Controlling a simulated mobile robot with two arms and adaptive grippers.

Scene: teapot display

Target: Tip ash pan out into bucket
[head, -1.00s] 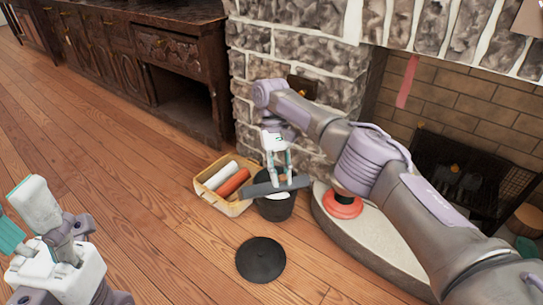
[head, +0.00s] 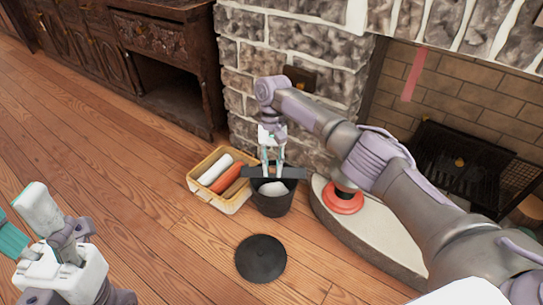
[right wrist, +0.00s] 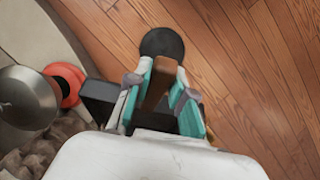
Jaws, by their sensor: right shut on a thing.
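The dark ash pan (head: 291,173) is held in my right gripper (head: 272,166), which is shut on it. In the head view the pan is a narrow dark bar across the back of the black bucket's rim, seen nearly edge-on. The bucket (head: 272,207) stands upright on the floor with pale grey matter (head: 268,188) inside. In the right wrist view the dark pan (right wrist: 98,98) is left of the fingers, and a brown piece (right wrist: 160,82) lies between them. The pan's inside is hidden. My left gripper (head: 28,222) is open and empty at lower left.
A round black lid (head: 261,258) lies on the floor in front of the bucket. A yellow bin (head: 222,203) with white and orange rolls stands left of it. The stone hearth (head: 370,232) with a red round base (head: 343,200) is right. Wooden floor at left is clear.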

